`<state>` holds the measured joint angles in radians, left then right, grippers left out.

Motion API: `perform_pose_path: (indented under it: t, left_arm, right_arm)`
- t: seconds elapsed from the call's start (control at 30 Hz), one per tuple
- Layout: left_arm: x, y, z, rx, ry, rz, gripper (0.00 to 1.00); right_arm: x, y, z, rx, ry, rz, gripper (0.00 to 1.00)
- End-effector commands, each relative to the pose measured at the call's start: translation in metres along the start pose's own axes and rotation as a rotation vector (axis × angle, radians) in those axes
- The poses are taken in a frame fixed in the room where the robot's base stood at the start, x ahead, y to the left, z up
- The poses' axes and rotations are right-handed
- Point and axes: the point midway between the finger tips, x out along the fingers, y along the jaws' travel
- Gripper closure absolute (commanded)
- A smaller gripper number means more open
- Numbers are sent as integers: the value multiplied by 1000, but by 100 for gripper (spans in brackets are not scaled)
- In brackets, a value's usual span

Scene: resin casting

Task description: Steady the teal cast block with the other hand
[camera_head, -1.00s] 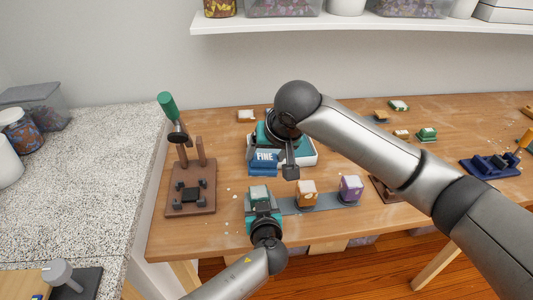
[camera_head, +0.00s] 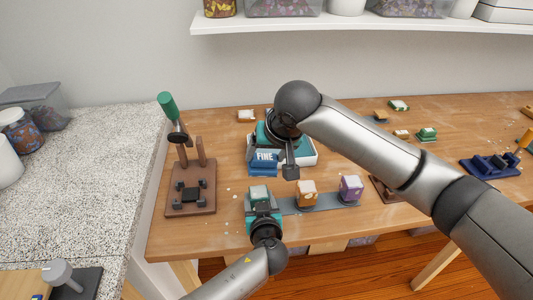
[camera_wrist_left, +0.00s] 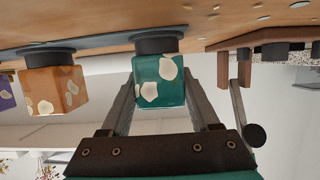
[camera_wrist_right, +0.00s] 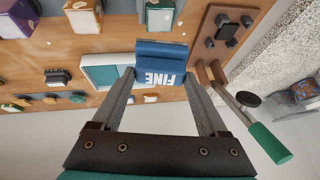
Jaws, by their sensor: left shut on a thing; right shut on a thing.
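The teal cast block (camera_head: 259,192) with pale patches stands at the left end of a grey strip (camera_head: 333,202) near the table's front. In the left wrist view the teal block (camera_wrist_left: 160,82) sits upright on a round black stand (camera_wrist_left: 157,43). My left gripper (camera_head: 261,205) is shut on it, one finger on each side. My right gripper (camera_head: 289,172) is shut on the blue FINE block (camera_head: 263,162), behind the teal block and apart from it. The FINE block (camera_wrist_right: 160,62) also shows between the fingers in the right wrist view.
An orange block (camera_head: 306,193) and a purple block (camera_head: 350,188) stand along the strip, right of the teal block. A brown press (camera_head: 190,202) with a green handle stands at the left.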

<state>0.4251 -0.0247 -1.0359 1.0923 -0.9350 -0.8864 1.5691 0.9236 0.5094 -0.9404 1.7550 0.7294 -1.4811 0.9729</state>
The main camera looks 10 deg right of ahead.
Motion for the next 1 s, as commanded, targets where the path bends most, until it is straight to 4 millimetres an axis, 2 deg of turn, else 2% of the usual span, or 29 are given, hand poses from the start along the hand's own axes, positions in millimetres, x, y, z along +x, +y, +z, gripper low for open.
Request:
perform_pose_path:
  t: [0.17,0.6,1.0]
  left_arm:
    - [0,0,1,0,-1,0,100]
    - [0,0,1,0,-1,0,100]
    - [0,0,1,0,-2,-1,100]
  right_arm:
    - [1,-2,-1,-3,-3,5,68]
    - [15,-35,1,-61,-90,143,68]
    - [15,-37,2,-67,-99,160,68]
